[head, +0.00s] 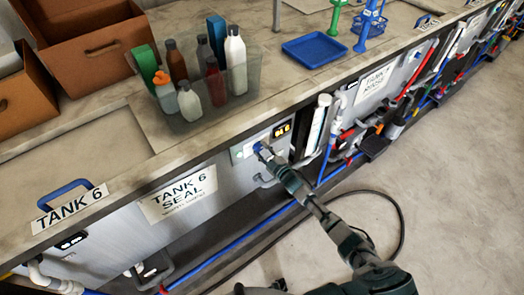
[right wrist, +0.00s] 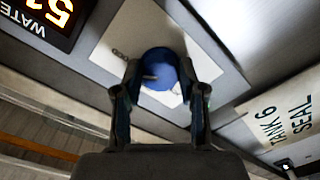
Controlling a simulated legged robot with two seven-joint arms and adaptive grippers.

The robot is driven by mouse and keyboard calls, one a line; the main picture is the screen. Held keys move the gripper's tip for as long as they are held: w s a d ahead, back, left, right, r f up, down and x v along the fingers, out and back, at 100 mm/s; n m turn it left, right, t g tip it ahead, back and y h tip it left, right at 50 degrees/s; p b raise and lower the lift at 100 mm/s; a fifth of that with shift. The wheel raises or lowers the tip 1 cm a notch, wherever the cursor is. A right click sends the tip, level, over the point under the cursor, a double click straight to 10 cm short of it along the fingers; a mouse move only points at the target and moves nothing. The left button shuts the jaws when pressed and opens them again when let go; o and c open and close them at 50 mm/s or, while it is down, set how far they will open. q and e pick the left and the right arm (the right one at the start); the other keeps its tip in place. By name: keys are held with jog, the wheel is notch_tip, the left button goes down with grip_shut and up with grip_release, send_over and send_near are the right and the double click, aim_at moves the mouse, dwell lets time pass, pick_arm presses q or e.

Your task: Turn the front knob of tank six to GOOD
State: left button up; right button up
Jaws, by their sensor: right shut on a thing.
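The front of tank six carries a white sign reading TANK 6 SEAL (head: 178,193), also at the right edge of the right wrist view (right wrist: 284,122). A round blue knob (right wrist: 160,66) sits on a pale plate (right wrist: 122,45) on this front. My right gripper (right wrist: 160,78) is shut on the knob, one finger on each side. In the head view the gripper (head: 266,154) reaches the panel, largely hiding the knob. A small light mark shows on the knob; its setting cannot be read. My left gripper is not in view.
A lit display (head: 282,130) is beside the knob. A clear bin of bottles (head: 245,75), cardboard boxes (head: 90,45) and a blue tray (head: 314,50) stand on the counter. Pipes run below the tanks; a dark cable (head: 398,215) lies on open floor.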

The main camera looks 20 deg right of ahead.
jog(key=shift+f, duration=0.35)
jog(key=o, duration=1)
jog(key=shift+o, duration=0.7)
jog(key=shift+w+d, duration=0.1)
jog(key=shift+r, duration=0.1)
jog(key=v, duration=1.2)
